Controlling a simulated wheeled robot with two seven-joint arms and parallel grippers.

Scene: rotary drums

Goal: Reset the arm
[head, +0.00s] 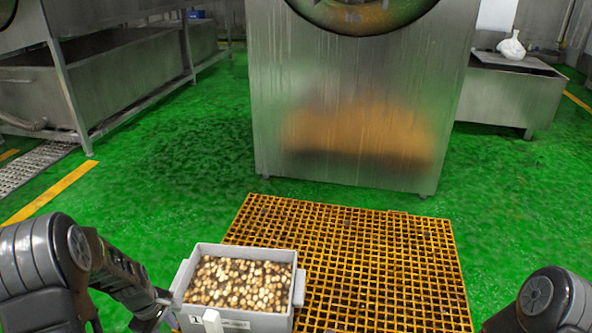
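My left arm comes in from the left, and its gripper (165,305) is at the left side of a grey crate (296,290), close to its left handle. The fingertips are small and partly hidden by the crate, so I cannot tell whether they grip the handle or are only beside it. The crate is full of small, pale brown-and-cream pieces (240,282). It is over the near left part of a yellow grating. My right arm (545,300) shows only as a dark joint at the lower right corner; its gripper is out of view.
The yellow grating (380,260) lies on the green floor (190,150), its right part bare. A large steel drum machine (355,100) stands just behind it. Steel troughs (90,85) line the left; a steel box (510,90) with a white bag (511,46) stands at right.

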